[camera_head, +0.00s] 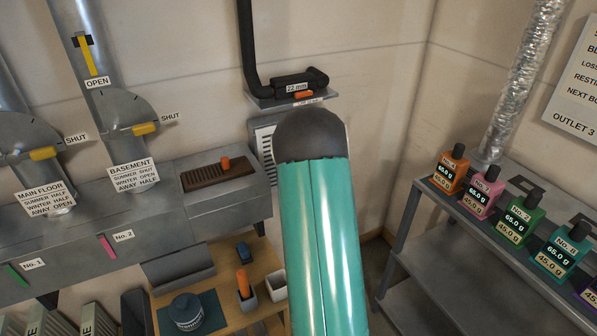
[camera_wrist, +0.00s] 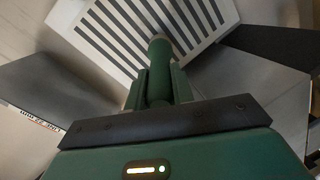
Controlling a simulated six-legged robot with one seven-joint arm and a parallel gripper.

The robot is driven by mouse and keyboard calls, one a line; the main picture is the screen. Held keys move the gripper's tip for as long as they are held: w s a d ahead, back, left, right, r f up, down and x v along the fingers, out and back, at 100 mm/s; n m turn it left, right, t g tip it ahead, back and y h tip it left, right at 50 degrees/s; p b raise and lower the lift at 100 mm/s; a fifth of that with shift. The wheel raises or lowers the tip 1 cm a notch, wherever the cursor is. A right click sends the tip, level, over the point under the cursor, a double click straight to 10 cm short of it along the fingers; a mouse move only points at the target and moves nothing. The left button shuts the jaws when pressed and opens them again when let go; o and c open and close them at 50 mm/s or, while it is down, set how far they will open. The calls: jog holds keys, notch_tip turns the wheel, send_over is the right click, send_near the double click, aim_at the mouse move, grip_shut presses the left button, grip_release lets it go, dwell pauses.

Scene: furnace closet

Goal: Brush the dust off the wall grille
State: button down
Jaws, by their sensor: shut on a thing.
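The wall grille (camera_head: 265,140) is a white plate with dark slots, low on the back wall. In the head view my teal arm hides most of it. The wrist view shows the slotted grille (camera_wrist: 118,38) close up, tilted in the picture, beyond my gripper (camera_wrist: 158,88). My gripper is shut on a green round-ended handle (camera_wrist: 159,52), likely the brush's. No bristles show, so I cannot tell whether it touches the grille. I cannot make out dust on the slots. The head view does not show my gripper.
A shelf with a black hose nozzle (camera_head: 300,80) juts out above the grille. A grey duct box (camera_head: 225,195) stands left. A metal rack (camera_head: 450,235) with several bottles stands right.

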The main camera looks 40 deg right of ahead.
jog(key=shift+d, duration=0.1)
dwell(0.3)
jog(key=shift+s+d, duration=0.2)
jog(key=shift+d, duration=0.45)
jog(key=shift+s+d, duration=0.25)
jog(key=shift+d, duration=0.45)
jog(key=shift+s+d, duration=0.2)
jog(key=shift+d, duration=0.45)
jog(key=shift+w+a, duration=0.1)
jog(key=shift+w+a, duration=0.3)
jog(key=shift+a, duration=0.7)
jog(key=shift+w+a, duration=0.25)
jog(key=shift+a, duration=0.75)
jog(key=s+d, duration=0.2)
jog(key=d, duration=0.6)
jog(key=shift+s+d, duration=0.2)
jog(key=shift+s, duration=0.1)
jog(key=shift+w+a, duration=0.1)
jog(key=shift+w+a, duration=0.3)
jog(key=shift+a, duration=0.75)
jog(key=shift+w+a, duration=0.25)
jog(key=shift+a, duration=0.75)
jog(key=shift+d, duration=0.15)
